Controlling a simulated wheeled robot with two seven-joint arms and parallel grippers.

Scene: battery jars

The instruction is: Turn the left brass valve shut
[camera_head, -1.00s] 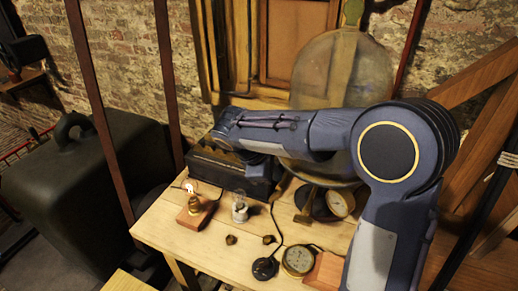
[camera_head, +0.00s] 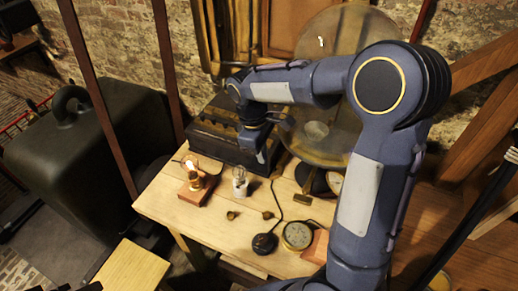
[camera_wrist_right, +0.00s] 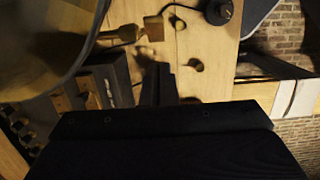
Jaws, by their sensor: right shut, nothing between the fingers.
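Two small brass pieces, which look like the valves, sit on the wooden table. The left brass valve (camera_head: 231,215) is in front of the bulbs, and it also shows in the right wrist view (camera_wrist_right: 196,64). The right brass valve (camera_head: 267,215) is beside it, near the black puck; the wrist view shows it too (camera_wrist_right: 178,22). Which way their handles point is too small to tell. My right gripper (camera_head: 262,157) points down by the right end of the dark battery box, behind and apart from both valves. Its fingers (camera_wrist_right: 160,82) are shut and empty. My left gripper is out of view.
The dark battery box (camera_head: 212,142) stands at the table's back. A lit bulb on a wooden block (camera_head: 194,191), a second bulb (camera_head: 240,188), a black puck with a cable (camera_head: 264,243) and a round gauge (camera_head: 297,236) surround the valves. A large glass disc (camera_head: 335,60) stands behind.

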